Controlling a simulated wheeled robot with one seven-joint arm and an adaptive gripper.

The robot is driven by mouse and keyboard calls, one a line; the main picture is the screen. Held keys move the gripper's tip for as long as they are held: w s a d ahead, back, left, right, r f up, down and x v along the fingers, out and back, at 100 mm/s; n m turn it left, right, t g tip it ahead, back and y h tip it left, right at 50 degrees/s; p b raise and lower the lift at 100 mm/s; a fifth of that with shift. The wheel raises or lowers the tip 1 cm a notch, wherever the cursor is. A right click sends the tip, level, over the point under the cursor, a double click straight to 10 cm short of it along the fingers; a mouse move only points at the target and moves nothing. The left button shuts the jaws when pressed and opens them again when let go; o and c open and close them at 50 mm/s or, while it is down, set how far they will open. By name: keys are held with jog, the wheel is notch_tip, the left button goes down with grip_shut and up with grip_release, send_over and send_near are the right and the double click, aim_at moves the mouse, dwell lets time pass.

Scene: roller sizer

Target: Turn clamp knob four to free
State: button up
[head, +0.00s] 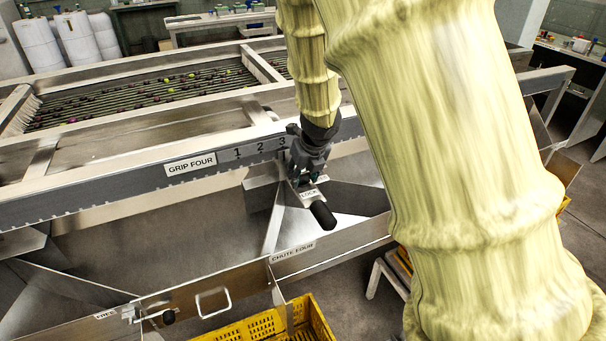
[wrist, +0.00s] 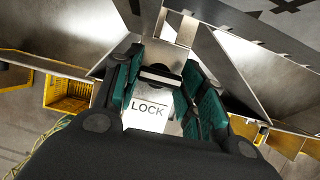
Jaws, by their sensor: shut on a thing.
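My gripper (head: 303,172) is at the front rail, over a small clamp with a plate marked LOCK (head: 308,195). In the wrist view the two teal-padded fingers (wrist: 165,88) are on either side of a dark clamp knob with a pale bar (wrist: 160,75), just above the LOCK plate (wrist: 146,118). The gripper is shut on this knob. A black handle (head: 322,215) sticks out below the LOCK plate.
Below are metal chutes, the CHUTE FOUR label (head: 292,253) and a yellow crate (head: 318,318). A FREE label (head: 105,314) and another black knob (head: 168,317) are at lower left. My arm blocks the right side.

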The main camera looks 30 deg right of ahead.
aim_at(307, 191)
jog(key=o, duration=1)
jog(key=v, duration=0.7)
jog(key=shift+r, duration=0.3)
